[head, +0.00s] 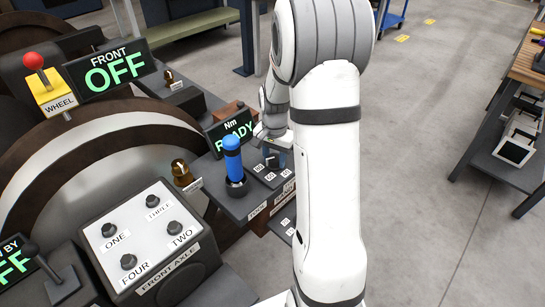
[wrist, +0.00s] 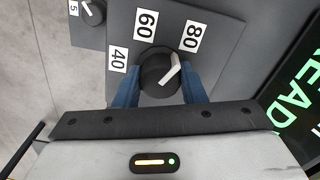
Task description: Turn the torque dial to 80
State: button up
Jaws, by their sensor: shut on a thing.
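The torque dial (wrist: 158,72) is a round black knob with a white pointer, on a dark plate (wrist: 225,35) labelled 40 (wrist: 119,60), 60 (wrist: 146,24) and 80 (wrist: 192,37). In the wrist view its pointer aims up and right, on the side of the 80 label; whether it lines up exactly I cannot tell. My gripper (wrist: 160,84) has its blue fingers on either side of the knob and is shut on it. In the head view, my arm partly hides my gripper (head: 274,152) and the dial area. The display (head: 232,132) above reads "Nm READY".
A blue-handled lever (head: 232,158) stands just left of the dial plate. A second knob (wrist: 92,12) is at the upper left of the wrist view. A panel (head: 150,240) with ONE to FOUR buttons lies lower left. Open floor (head: 430,130) is to the right.

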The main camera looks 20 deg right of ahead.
aim_at(275, 157)
jog(key=shift+s+f+m, duration=0.2)
jog(key=shift+s+m, duration=0.05)
jog(key=shift+m, duration=0.75)
jog(key=o, duration=1)
jog(key=shift+w+r, duration=0.1)
jog(key=shift+r, duration=0.1)
jog(key=shift+r, duration=0.25)
jog(key=shift+r+p, duration=0.75)
jog(key=shift+r, duration=2.85)
